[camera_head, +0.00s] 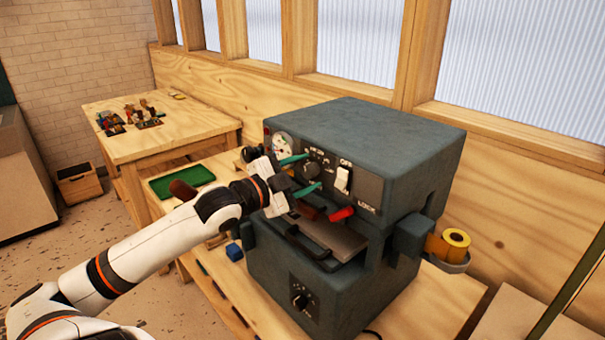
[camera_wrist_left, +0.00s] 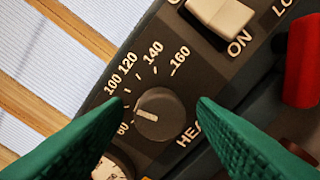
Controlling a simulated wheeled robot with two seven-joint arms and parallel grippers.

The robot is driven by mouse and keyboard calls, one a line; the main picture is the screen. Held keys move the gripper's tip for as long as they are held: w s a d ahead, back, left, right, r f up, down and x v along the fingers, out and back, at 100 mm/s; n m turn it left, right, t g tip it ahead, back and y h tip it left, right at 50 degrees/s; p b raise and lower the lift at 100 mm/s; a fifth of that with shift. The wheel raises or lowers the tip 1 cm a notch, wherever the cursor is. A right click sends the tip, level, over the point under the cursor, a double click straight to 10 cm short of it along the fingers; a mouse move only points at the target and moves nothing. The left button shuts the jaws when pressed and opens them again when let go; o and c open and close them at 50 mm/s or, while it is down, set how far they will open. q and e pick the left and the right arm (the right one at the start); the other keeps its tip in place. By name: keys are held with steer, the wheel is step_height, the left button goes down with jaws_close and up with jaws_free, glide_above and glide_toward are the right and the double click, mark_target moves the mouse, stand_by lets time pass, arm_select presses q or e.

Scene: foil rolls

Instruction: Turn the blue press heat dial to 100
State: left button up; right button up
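The blue press (camera_head: 390,140) stands on a wooden bench, its dark control panel facing me. Its heat dial (camera_wrist_left: 160,114) is a round dark knob with a pale pointer mark, ringed by printed numbers up to 160. The mark points left in the wrist view, below the 100 and toward a lower number partly covered by a finger. The dial also shows in the head view (camera_head: 311,170). My left gripper (camera_head: 301,174) is open at the panel, its green fingers on either side of the dial with gaps in the wrist view. My right gripper is out of view.
A white ON switch (camera_head: 343,178) and a red LOCK handle (camera_head: 341,214) sit right of the dial. A gauge (camera_head: 282,145) is to its left.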

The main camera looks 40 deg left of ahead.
arm_select(q)
steer(key=shift+s, duration=0.1)
steer(key=shift+s+a+f, duration=0.1)
steer(key=shift+s+f, duration=0.05)
steer(key=shift+s, duration=0.45)
steer(key=s+a, duration=0.1)
steer(key=s, duration=0.9)
steer(key=shift+s+r, duration=0.3)
